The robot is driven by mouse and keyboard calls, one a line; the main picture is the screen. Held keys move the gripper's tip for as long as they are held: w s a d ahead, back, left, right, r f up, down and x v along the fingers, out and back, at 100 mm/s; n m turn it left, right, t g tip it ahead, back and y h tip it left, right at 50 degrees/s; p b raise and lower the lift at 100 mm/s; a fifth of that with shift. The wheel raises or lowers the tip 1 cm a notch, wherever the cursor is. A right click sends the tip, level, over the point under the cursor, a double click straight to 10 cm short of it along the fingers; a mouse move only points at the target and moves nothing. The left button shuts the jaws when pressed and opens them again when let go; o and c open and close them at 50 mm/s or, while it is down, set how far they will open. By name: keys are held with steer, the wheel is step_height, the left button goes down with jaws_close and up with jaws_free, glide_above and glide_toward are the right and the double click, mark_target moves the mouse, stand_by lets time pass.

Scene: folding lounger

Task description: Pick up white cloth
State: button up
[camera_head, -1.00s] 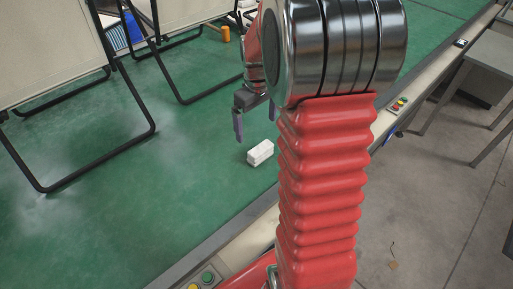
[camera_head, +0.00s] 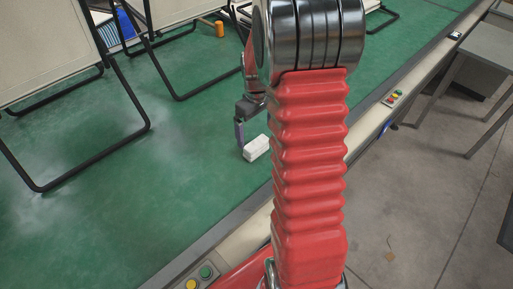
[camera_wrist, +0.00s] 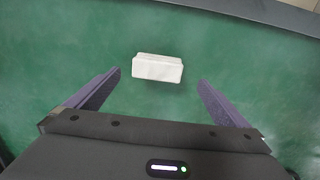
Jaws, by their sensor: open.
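The white cloth (camera_head: 256,148) is a small block-shaped bundle lying on the green surface (camera_head: 180,150). In the wrist view the white cloth (camera_wrist: 158,68) lies just beyond the fingertips, roughly centred between them. My gripper (camera_wrist: 160,80) is open, with its two purple-grey fingers spread wide on either side and nothing between them. In the head view my gripper (camera_head: 240,140) points down beside the cloth, and one finger overlaps its left edge in the picture. The other finger is hidden there.
Lounger frames with black tubular legs (camera_head: 140,110) stand at the left. An orange cylinder (camera_head: 219,29) stands at the back. A pale edge rail with coloured buttons (camera_head: 206,271) borders the green surface at the right. Green surface around the cloth is clear.

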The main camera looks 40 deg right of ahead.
mark_target(256, 143)
steer(key=shift+f, duration=1.8)
steer(key=shift+f, duration=0.1)
steer(key=shift+w+d+f, duration=0.1)
steer(key=shift+f, duration=1.2)
steer(key=shift+w+d+f, duration=0.1)
steer(key=shift+f, duration=1.15)
steer(key=c, duration=1.2)
steer(key=shift+r, duration=0.15)
step_height(256, 143, up, 10)
steer(key=shift+f, duration=0.1)
